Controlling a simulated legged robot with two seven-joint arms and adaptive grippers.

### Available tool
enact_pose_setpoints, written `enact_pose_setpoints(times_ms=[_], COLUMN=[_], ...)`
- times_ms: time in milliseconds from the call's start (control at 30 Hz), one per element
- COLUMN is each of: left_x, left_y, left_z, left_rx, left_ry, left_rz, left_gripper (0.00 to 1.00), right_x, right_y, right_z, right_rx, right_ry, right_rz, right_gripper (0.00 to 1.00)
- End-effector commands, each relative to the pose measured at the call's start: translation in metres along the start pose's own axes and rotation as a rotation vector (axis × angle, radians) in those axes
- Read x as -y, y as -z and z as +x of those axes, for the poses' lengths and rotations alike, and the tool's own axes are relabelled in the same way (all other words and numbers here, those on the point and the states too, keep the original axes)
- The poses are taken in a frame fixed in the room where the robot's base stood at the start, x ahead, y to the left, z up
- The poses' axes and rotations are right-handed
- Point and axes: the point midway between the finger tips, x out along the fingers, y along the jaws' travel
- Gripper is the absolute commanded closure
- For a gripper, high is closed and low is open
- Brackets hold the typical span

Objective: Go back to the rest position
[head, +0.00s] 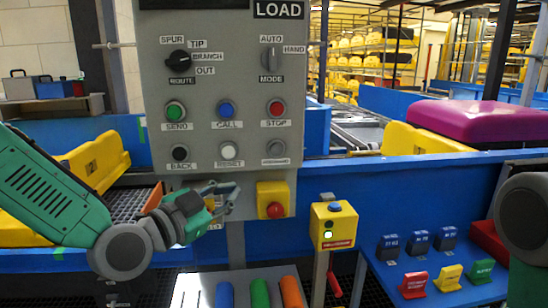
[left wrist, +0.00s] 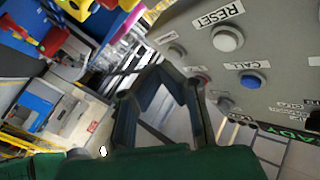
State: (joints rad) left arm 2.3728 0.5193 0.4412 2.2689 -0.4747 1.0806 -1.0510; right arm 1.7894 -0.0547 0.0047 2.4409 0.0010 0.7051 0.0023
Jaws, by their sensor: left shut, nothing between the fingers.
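My left gripper (head: 226,192) is in front of the lower edge of the grey control panel (head: 222,80), below the BACK and RESET buttons. It is shut and empty. In the left wrist view its dark fingers (left wrist: 160,78) come together at the tips, with the panel (left wrist: 270,55) to their right. The white RESET button (left wrist: 228,38) and blue CALL button (left wrist: 252,80) show there, apart from the fingers. Part of my right arm (head: 525,215) shows at the right edge of the head view; its gripper is out of view.
A yellow box with a red button (head: 273,200) sits right of my left gripper. A yellow box with a blue button (head: 333,225) stands farther right. Coloured cylinders (head: 260,293) lie on a tray below. A blue shelf at right holds several small coloured blocks (head: 448,278).

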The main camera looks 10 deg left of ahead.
Motion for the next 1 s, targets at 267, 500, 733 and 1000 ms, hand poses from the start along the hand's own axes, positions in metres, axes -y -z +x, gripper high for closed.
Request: enact_pose_setpoints(times_ms=[267, 500, 733, 1000], left_x=[-0.128, -0.217, -0.256, -0.262], left_y=[-0.150, -0.253, -0.300, -0.309], left_z=[-0.066, -0.191, -0.316, -0.367], left_rx=[0.482, 0.999, 1.436, 1.605], left_ry=[-0.222, -0.261, -0.147, -0.052], left_rz=[-0.336, -0.600, -0.739, -0.775], left_gripper=[1.00, 1.00, 1.00, 1.00], right_x=[0.000, 0.000, 0.000, 0.000], right_y=[0.000, 0.000, 0.000, 0.000], right_z=[0.000, 0.000, 0.000, 0.000], right_rx=[0.000, 0.000, 0.000, 0.000], right_ry=[0.000, 0.000, 0.000, 0.000], right_rz=[0.000, 0.000, 0.000, 0.000], right_gripper=[0.60, 0.60, 0.60, 0.60])
